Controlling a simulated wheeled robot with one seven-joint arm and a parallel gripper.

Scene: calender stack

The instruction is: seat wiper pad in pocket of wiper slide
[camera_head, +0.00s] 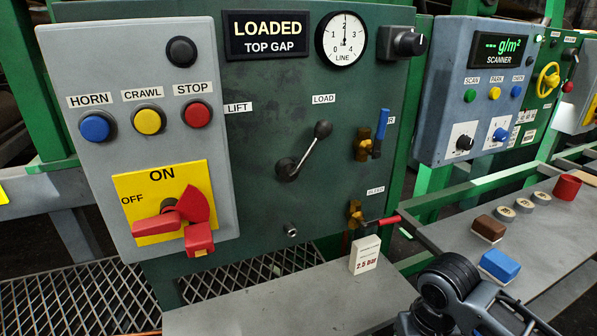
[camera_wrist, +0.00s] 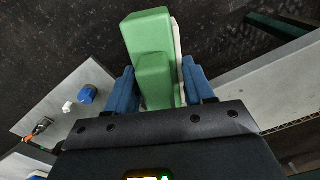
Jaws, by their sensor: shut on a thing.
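My gripper (camera_wrist: 158,84) shows in the wrist view, with its blue fingers on either side of a green stepped block (camera_wrist: 152,40). It is shut on this block, which looks like the wiper pad. The block's long end sticks out beyond the fingertips, and a thin white strip lies along its right side. In the head view only part of my dark arm shows at the lower right; the fingers and block are out of view there. I cannot make out the wiper slide or its pocket in either view.
In the head view a grey ledge (camera_head: 290,300) carries a white tag (camera_head: 365,255). A shelf at the right holds a brown block (camera_head: 489,229), a blue block (camera_head: 500,265), several small round pieces and a red cup (camera_head: 567,187). A control panel (camera_head: 270,150) with levers stands behind.

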